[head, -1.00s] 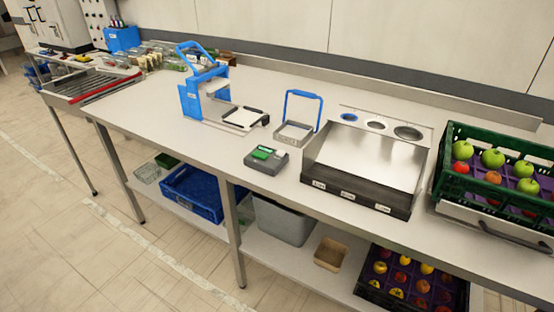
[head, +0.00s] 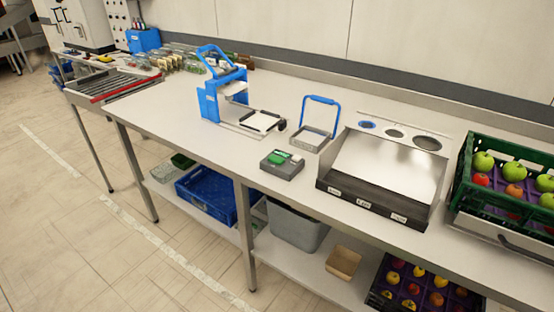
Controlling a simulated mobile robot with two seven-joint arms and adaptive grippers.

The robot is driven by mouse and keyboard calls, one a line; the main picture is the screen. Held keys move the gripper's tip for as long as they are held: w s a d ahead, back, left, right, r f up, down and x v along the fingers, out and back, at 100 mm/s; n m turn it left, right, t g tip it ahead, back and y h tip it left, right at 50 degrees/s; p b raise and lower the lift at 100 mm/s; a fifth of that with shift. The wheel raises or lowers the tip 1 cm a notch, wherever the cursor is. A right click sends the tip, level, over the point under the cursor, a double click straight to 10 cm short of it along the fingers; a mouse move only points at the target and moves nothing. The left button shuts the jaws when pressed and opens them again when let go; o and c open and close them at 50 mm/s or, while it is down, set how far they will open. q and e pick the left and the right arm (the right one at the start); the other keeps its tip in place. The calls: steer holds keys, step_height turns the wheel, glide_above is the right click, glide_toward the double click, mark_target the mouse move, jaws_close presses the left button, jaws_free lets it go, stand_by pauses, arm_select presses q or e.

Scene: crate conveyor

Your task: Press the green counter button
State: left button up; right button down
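The counter (head: 281,164) is a small dark grey box near the front edge of the workbench, left of the metal sorting tray. Its green button (head: 278,157) is on the top, toward the left, with a small light patch beside it. Nothing touches or covers the counter. Neither of my grippers shows in the head view.
The workbench (head: 180,115) carries a blue press (head: 209,100), a small tray with a blue handle (head: 312,138), the metal sorting tray (head: 385,170) and a green crate of apples (head: 468,165). The bench top left of the counter is clear. Floor (head: 90,240) in front is free.

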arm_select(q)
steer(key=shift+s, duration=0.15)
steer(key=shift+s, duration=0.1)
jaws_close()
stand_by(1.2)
